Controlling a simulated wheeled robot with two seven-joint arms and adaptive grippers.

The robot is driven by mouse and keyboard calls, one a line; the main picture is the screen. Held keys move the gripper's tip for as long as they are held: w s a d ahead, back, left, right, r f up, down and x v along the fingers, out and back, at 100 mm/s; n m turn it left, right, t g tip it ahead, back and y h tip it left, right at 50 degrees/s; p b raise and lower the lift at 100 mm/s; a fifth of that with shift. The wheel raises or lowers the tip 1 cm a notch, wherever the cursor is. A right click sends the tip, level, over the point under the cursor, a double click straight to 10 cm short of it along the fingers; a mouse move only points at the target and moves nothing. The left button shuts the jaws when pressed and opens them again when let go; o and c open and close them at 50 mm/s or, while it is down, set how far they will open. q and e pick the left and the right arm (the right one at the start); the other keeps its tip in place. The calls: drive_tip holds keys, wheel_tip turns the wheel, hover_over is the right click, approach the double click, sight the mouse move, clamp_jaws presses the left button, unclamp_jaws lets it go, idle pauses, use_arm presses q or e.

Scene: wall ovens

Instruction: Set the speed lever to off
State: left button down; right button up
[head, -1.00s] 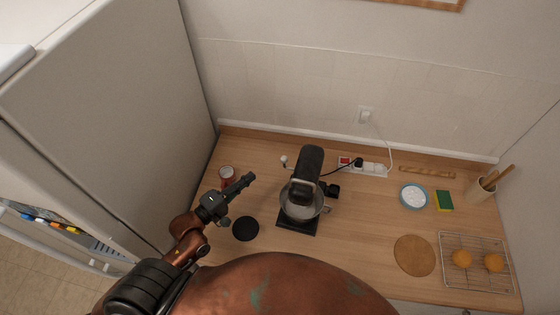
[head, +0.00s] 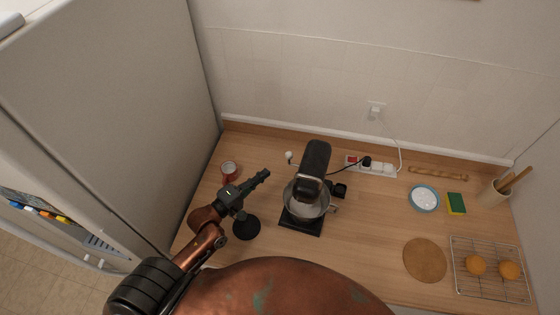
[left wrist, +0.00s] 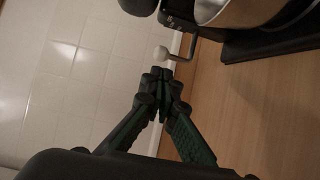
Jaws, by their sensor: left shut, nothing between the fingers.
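The stand mixer (head: 315,165) stands on the counter with a metal bowl (head: 306,198) on its black base. The speed lever, a thin bent rod with a white ball knob (head: 289,154), sticks out from the mixer's left side. In the left wrist view, the knob (left wrist: 161,52) is just beyond my fingertips, with a small gap seeming to remain. My left gripper (head: 265,175) is shut and empty, left of the mixer and pointing toward it. The closed fingers also show in the left wrist view (left wrist: 157,76). My right gripper is not in view.
A red can (head: 229,172) and a black round object (head: 246,229) are near my left arm. A power strip (head: 377,167) with cords lies right of the mixer. A fridge (head: 110,110) bounds the left side. A cooling rack (head: 490,284) is far right.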

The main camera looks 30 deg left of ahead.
use_arm(q)
drive_tip(key=p+x, duration=0.1)
drive_tip(key=x, duration=0.7)
drive_tip(key=shift+w+d, duration=0.2)
drive_tip(key=shift+w, duration=0.15)
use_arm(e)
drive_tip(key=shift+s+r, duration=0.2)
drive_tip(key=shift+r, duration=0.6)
use_arm(q)
drive_tip(key=shift+f, duration=0.15)
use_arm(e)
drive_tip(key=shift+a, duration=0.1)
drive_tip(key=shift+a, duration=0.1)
